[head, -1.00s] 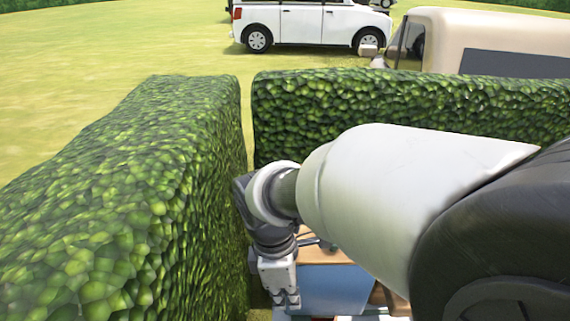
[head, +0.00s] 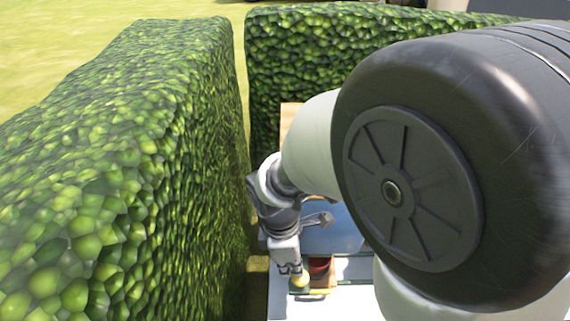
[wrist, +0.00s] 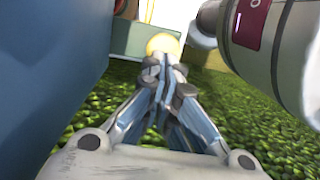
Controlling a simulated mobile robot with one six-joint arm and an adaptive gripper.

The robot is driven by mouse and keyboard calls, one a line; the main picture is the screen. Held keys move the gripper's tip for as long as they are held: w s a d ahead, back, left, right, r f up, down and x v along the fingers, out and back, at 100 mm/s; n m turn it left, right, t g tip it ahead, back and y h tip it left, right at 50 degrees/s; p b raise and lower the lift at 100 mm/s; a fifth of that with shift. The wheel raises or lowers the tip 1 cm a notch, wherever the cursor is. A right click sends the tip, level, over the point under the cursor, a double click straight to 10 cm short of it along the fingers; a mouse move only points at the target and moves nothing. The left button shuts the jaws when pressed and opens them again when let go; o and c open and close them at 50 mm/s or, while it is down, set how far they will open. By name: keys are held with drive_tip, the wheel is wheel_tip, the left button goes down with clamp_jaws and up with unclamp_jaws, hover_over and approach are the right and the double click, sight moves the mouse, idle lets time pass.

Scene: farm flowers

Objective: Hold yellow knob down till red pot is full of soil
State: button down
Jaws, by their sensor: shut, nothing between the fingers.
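The yellow knob (head: 300,281) is small and rounded, low in the middle of the head view, on the wooden stand at the white surface. The red pot (head: 319,265) is dark red, just right of the knob and partly shaded; how much soil it holds cannot be seen. My gripper (head: 290,270) is shut and empty, its tips right at the knob. In the wrist view, the closed fingertips (wrist: 163,62) point at the yellow knob (wrist: 162,43) and overlap its lower edge. I cannot tell whether they press it.
A tall green hedge (head: 130,150) runs close along the left. Another hedge (head: 320,55) stands behind. A blue panel (head: 335,232) lies beyond the pot, and a white surface (head: 345,300) lies in front. My arm covers much of the right side.

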sight(292, 277)
drive_tip(key=shift+d+f, duration=0.1)
drive_tip(key=shift+f, duration=0.5)
wheel_tip(292, 277, down, 2)
drive_tip(key=shift+f+b, duration=0.2)
drive_tip(key=shift+b, duration=0.45)
drive_tip(key=shift+s+r, duration=0.1)
idle(2.3)
wheel_tip(292, 277, up, 14)
drive_tip(key=w+a+p, duration=0.1)
drive_tip(key=p, duration=0.5)
drive_tip(key=shift+a+p, duration=0.35)
drive_tip(key=shift+p, duration=0.05)
